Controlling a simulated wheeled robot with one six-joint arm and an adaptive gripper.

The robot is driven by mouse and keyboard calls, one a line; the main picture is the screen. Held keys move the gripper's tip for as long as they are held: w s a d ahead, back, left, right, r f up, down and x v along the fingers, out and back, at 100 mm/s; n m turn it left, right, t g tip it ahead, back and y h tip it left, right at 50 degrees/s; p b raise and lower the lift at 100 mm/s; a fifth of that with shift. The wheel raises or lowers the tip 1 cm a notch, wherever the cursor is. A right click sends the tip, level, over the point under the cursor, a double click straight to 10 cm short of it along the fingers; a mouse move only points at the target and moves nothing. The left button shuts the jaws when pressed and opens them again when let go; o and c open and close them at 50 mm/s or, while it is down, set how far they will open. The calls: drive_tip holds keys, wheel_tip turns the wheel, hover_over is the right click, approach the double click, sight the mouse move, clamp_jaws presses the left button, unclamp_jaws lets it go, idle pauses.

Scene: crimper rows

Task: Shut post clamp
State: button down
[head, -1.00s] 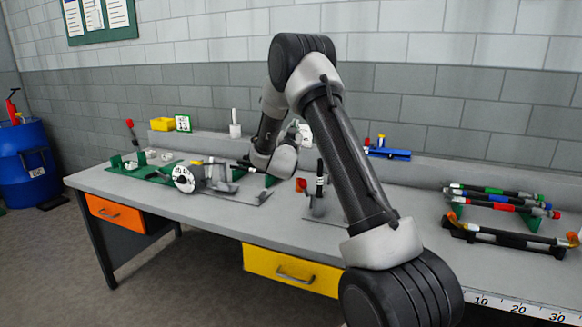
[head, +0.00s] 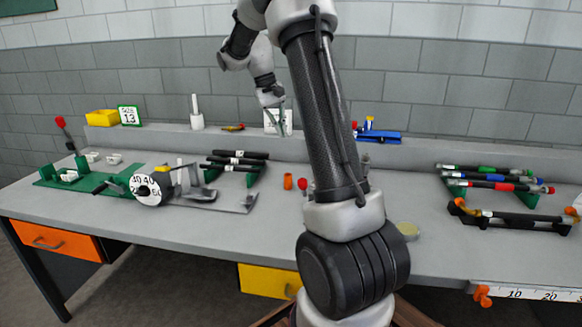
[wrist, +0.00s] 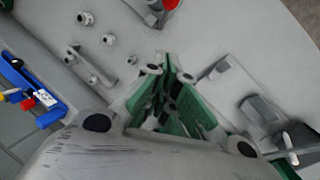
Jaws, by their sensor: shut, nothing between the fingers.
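My gripper (head: 284,126) is shut and empty, raised above the back of the bench in the head view. In the wrist view its closed fingers (wrist: 168,78) point down over the grey bench top. What looks like the post clamp stands at mid-bench; my arm hides most of it in the head view, leaving its red knob (head: 303,184) showing. A red-tipped part (wrist: 168,5), probably the same clamp, is cut off by the top edge of the wrist view. The gripper is apart from it. I cannot tell how far the clamp is open.
A dial device (head: 152,190) and a green plate (head: 70,172) stand at left. An orange cylinder (head: 288,181) is beside the red knob. Black-handled tools lie on a green rack (head: 247,178). A blue tool (head: 378,137) is on the rear ledge. Coloured tools (head: 495,182) lie at right.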

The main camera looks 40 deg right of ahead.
drive_tip(key=s+f, duration=0.7)
drive_tip(key=f, duration=0.4)
drive_tip(key=shift+d+f+g, duration=0.3)
drive_tip(key=shift+d, duration=0.05)
